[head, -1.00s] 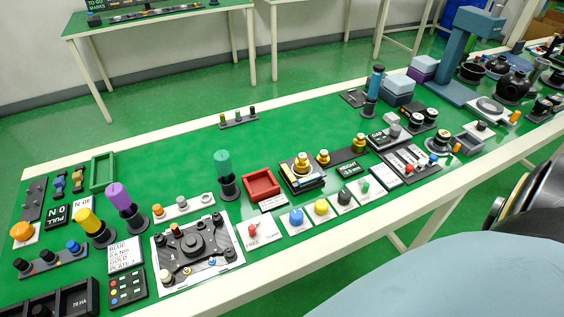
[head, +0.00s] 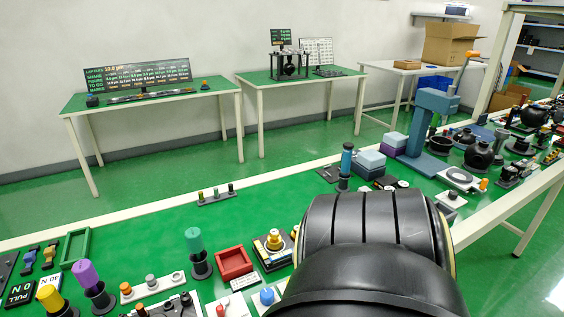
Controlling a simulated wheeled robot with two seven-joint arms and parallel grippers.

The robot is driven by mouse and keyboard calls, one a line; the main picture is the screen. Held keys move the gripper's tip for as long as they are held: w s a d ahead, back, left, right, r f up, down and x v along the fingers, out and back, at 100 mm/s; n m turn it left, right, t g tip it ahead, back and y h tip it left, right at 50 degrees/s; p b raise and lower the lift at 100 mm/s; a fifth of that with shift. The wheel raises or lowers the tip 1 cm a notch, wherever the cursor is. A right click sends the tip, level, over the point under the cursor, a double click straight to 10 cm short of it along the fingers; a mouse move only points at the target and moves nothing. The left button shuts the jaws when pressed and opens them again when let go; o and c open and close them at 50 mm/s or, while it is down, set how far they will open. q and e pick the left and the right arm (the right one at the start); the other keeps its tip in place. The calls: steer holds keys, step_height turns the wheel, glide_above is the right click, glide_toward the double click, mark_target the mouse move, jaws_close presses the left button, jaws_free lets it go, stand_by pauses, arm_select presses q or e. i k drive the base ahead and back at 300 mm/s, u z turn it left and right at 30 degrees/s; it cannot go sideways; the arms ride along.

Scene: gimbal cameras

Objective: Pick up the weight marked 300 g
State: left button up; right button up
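A brass knobbed weight (head: 274,239) stands on a dark square stand with a yellow edge on the long green table, just left of my raised arm. No 300 g marking is readable on it. The other brass pieces that stood to its right in the earlier view are hidden behind a large black ribbed part of my arm, which fills the bottom centre. Neither gripper shows in the head view, so I cannot see whether they hold anything.
A red tray (head: 234,263) and a teal-topped cylinder (head: 196,250) stand left of the weight. A small rack (head: 217,195) sits near the table's back edge. A blue press (head: 425,130) and dark pots stand at right.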

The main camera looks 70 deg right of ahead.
mark_target(274, 241)
steer(key=k, duration=0.5)
steer(key=z, duration=0.85)
